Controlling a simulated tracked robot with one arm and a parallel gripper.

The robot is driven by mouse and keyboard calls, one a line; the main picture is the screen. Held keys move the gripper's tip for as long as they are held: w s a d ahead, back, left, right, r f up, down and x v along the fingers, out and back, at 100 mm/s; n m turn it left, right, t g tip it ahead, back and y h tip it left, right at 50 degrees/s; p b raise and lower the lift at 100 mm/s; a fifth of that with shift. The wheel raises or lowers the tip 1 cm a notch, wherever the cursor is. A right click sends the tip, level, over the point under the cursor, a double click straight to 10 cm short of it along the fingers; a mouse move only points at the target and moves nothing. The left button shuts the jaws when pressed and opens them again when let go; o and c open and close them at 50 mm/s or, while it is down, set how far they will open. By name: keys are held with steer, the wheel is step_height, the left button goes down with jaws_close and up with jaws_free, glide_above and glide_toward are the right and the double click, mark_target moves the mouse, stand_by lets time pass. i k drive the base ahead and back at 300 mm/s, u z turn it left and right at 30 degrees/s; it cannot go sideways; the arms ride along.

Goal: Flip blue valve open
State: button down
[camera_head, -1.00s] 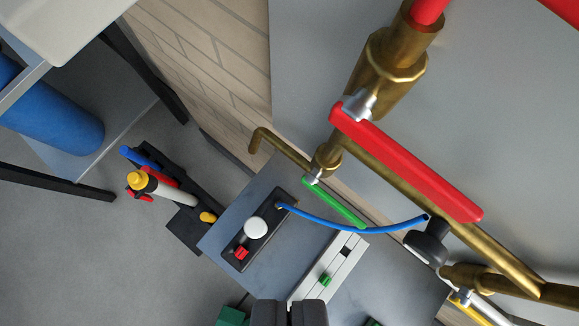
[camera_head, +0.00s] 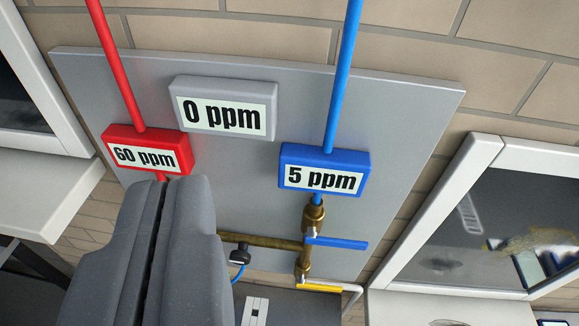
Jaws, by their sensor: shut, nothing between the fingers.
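The blue valve handle (camera_head: 338,243) is a flat blue lever on the brass pipe below the blue 5 ppm display (camera_head: 324,169). It points to the right, across the vertical pipe. My gripper (camera_head: 165,190) is large in the left foreground, its two dark grey fingers shut together with nothing between them. It is left of the blue handle and apart from it in the picture. It hides the lower left of the panel, including the pipework under the red 60 ppm display (camera_head: 146,150).
A grey 0 ppm display (camera_head: 222,108) sits on the grey panel (camera_head: 400,105). A yellow handle (camera_head: 319,288) is just below the blue one. A black fitting with a blue hose (camera_head: 238,268) is left of the brass pipe. A white-framed window (camera_head: 470,225) is at right.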

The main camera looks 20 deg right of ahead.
mark_target(310, 237)
steer(key=z, duration=0.45)
steer(key=k, duration=1.35)
steer(key=u, duration=0.4)
steer(key=i, duration=1)
steer(key=z, duration=0.05)
